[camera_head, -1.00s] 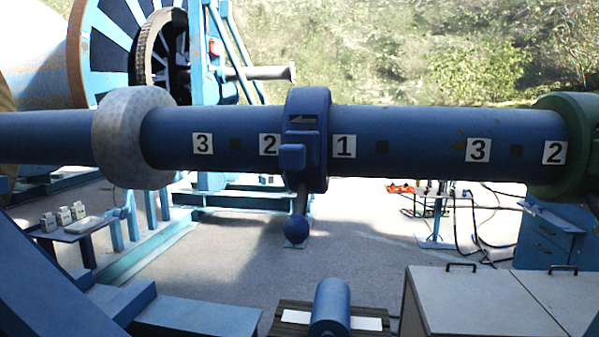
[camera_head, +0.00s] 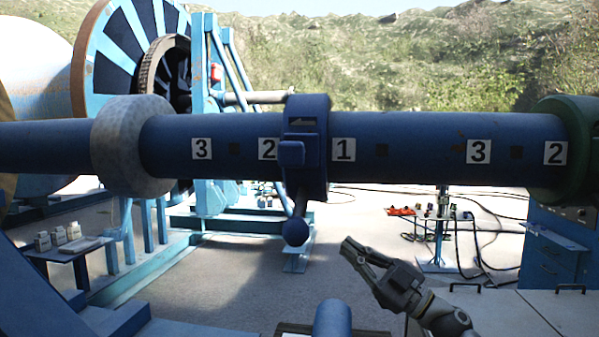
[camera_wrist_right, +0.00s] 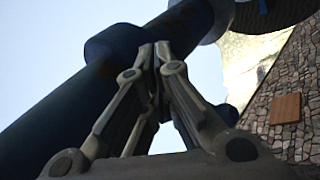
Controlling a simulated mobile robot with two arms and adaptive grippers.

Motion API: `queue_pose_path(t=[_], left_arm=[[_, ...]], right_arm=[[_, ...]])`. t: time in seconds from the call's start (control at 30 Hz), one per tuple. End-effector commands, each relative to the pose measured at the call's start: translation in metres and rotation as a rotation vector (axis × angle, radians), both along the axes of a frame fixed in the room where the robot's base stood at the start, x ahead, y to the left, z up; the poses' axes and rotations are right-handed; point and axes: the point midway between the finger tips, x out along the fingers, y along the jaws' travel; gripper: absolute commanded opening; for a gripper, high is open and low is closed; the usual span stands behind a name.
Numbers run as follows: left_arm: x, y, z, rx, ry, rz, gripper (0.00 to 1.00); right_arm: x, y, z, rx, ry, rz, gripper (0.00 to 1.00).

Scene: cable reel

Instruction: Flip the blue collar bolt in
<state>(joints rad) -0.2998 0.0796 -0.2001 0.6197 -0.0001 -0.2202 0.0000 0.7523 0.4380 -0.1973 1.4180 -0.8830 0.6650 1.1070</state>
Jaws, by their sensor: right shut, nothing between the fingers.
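The blue collar (camera_head: 308,175) is clamped around a long blue shaft (camera_head: 420,145) in the middle of the head view. A blocky bolt (camera_head: 291,153) sits on its face. A rod ending in a dark blue ball (camera_head: 295,231) hangs from the collar's underside. My right gripper (camera_head: 352,250) is shut and empty, below and to the right of the ball, apart from it. In the right wrist view, its fingertips (camera_wrist_right: 153,50) meet in front of the shaft near the collar (camera_wrist_right: 112,46); the ball (camera_wrist_right: 229,114) shows right of the fingers. My left gripper is not in view.
A pale ring (camera_head: 122,170) sits on the shaft at left and a green ring (camera_head: 575,135) at right. A blue cylinder (camera_head: 332,318) stands low in front. White cabinets (camera_head: 530,310) are at lower right. A large reel (camera_head: 125,60) stands behind at left.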

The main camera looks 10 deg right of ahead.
Motion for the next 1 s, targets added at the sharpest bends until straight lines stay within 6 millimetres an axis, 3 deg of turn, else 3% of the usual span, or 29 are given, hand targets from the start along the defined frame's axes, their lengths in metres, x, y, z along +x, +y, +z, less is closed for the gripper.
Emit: queue_pose_path(t=[0.03,0.1,0.2,0.4,0.6,0.7,1.0], left_arm=[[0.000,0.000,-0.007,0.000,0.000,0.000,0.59],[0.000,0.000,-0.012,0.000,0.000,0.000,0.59],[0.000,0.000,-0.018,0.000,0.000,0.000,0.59],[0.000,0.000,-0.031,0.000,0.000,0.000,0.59],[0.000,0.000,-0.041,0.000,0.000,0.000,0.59],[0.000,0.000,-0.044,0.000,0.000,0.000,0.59],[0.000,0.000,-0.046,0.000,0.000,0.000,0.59]], right_arm=[[-0.019,0.008,0.034,-0.052,-0.074,0.041,0.00],[-0.048,0.021,0.074,-0.131,-0.155,0.092,0.00],[-0.092,0.036,0.118,-0.257,-0.249,0.145,0.00],[-0.177,0.057,0.171,-0.532,-0.382,0.153,0.00],[-0.238,0.061,0.193,-0.753,-0.437,0.047,0.00],[-0.255,0.058,0.198,-0.816,-0.443,-0.013,0.00],[-0.271,0.054,0.203,-0.869,-0.440,-0.083,0.00]])
